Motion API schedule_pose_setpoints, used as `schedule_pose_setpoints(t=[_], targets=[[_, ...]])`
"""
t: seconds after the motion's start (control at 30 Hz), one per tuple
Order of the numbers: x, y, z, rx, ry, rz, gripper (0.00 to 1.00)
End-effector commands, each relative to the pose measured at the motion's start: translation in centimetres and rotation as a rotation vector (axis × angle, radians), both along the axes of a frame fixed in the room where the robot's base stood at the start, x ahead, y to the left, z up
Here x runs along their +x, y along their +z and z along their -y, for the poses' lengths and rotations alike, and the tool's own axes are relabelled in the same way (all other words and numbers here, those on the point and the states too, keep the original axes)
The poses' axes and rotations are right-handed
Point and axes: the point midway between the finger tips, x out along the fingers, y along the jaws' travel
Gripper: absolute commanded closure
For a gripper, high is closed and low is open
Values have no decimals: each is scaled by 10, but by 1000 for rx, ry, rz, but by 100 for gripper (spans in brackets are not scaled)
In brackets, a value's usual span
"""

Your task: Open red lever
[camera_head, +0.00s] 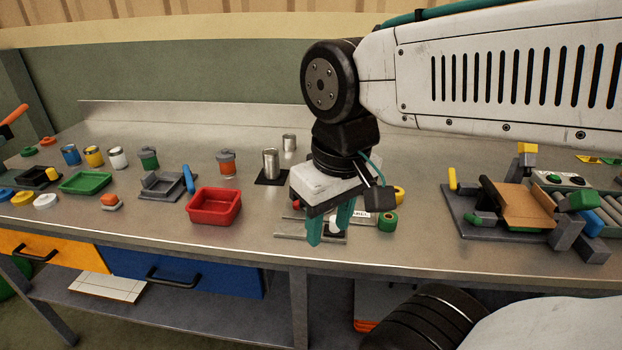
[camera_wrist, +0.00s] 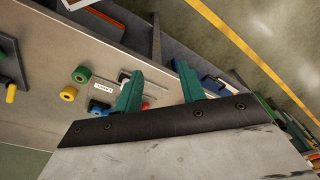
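An orange-red lever-like handle (camera_head: 14,114) sticks up at the left edge of the head view; its base is cut off. A small red part (camera_head: 296,204) shows beside my gripper, mostly hidden; a red part (camera_wrist: 145,106) also shows between the fingers in the wrist view. I cannot tell which of these is the red lever. My gripper (camera_head: 327,238) points down over a flat metal plate (camera_head: 290,236) near the bench's front edge. Its two teal fingers are apart, also in the wrist view (camera_wrist: 160,72). I see nothing clearly held; contact with the plate cannot be told.
A green roll (camera_head: 387,224) and a white label stand close right of the gripper. A red bin (camera_head: 214,206) is to its left, a metal cylinder (camera_head: 271,163) behind. A clamp fixture with a brown board (camera_head: 525,211) is at the right. Bare bench (camera_head: 418,225) lies between.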

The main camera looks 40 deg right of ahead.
Motion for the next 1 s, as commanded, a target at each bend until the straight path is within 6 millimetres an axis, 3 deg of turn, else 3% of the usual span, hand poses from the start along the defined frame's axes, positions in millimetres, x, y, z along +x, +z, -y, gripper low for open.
schedule_pose_setpoints(t=[0.13, 0.27, 0.4, 0.6, 0.8, 1.0], targets=[[31, 4, 7, 7, -96, -22, 60], [78, 4, 22, 18, -247, -44, 60], [133, -7, 45, 29, -425, -69, 60], [196, -35, 79, 41, -636, -94, 60], [228, -56, 100, 46, -747, -105, 60], [233, -73, 104, 46, -771, -109, 60]])
